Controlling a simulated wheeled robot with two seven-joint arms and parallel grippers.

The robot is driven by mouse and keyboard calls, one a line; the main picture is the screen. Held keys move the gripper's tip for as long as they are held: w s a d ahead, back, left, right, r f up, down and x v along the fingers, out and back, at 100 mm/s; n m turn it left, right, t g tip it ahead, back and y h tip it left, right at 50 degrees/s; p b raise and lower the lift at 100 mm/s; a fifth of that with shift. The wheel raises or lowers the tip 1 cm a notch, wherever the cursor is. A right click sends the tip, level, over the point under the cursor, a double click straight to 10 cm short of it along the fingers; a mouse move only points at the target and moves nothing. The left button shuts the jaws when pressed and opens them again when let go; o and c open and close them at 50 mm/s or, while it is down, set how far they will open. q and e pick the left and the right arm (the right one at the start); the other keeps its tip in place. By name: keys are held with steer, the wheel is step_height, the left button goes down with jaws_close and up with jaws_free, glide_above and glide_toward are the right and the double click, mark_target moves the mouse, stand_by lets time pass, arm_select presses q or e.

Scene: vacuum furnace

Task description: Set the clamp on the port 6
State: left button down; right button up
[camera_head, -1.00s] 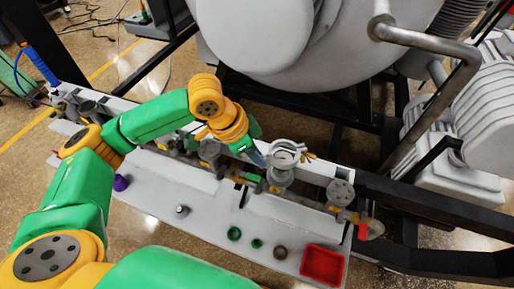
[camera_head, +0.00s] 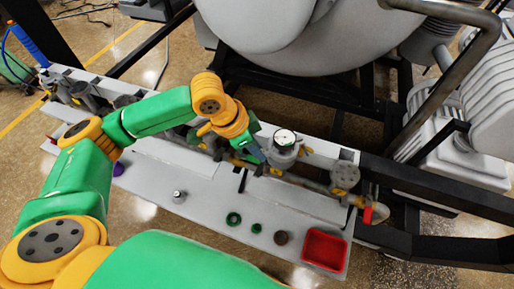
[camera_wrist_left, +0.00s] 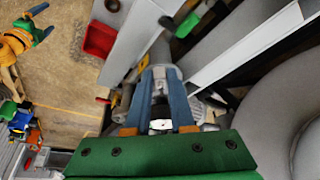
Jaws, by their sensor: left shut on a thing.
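My left gripper (camera_head: 262,156) reaches down to a port with a round white-faced gauge (camera_head: 284,137) on the bench rail. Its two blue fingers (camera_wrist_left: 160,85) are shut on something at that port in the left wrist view.
A red tray (camera_head: 324,250) stands at the bench's near right end. Green and brown rings (camera_head: 281,238) and a small metal piece (camera_head: 179,196) lie on the bench. A capped grey port (camera_head: 345,174) stands right of the gauge. A dark frame and large grey vessel rise behind.

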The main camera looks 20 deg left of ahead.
arm_select(q)
steer(key=shift+f+b, duration=0.65)
steer(key=shift+f, duration=0.65)
steer(key=shift+f, duration=0.15)
steer(key=c, duration=0.7)
jaws_free()
steer(key=v, duration=0.7)
steer(key=shift+s, duration=0.1)
